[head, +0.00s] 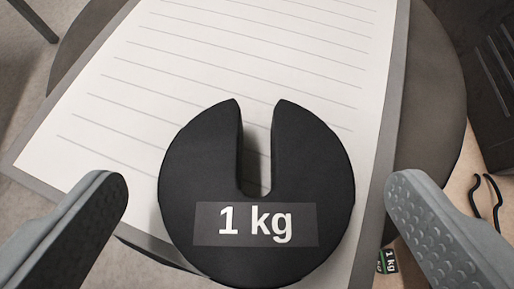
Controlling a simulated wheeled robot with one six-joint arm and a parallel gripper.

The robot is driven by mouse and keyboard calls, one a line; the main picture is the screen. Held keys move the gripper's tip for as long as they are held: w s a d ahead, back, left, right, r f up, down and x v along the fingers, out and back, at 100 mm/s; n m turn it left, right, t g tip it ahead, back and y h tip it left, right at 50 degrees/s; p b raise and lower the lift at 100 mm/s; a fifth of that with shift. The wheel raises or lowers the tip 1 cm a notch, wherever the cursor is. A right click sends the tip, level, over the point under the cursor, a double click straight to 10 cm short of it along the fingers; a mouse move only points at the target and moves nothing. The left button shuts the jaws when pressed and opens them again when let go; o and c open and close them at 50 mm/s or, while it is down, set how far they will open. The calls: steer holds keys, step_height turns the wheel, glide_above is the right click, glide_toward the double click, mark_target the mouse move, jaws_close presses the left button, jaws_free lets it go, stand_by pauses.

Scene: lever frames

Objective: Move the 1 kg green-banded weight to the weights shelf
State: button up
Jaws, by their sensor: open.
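A black, round, slotted weight labelled "1 kg" (300,180) fills the lower middle of the head view, its slot pointing up the picture. No green band shows on it. It appears to lie on a lined sheet. My gripper (255,190) is open, with one grey finger on each side of this weight and a visible gap to both. A small label with green edging and "1 kg" (389,261) shows at the lower right, partly behind the right finger. The body of that thing is mostly hidden. No weights shelf can be made out.
The lined white sheet (240,60) lies on a grey board (393,100) on a round dark table (435,100). A dark box-like object (490,90) stands at the right edge. A thin black looped thing (485,195) lies below it.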

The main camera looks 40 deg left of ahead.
steer(key=shift+x, duration=1.55)
steer(key=c, duration=1.6)
steer(key=shift+r, duration=0.1)
steer(key=c, duration=0.4)
steer(key=shift+r, duration=0.1)
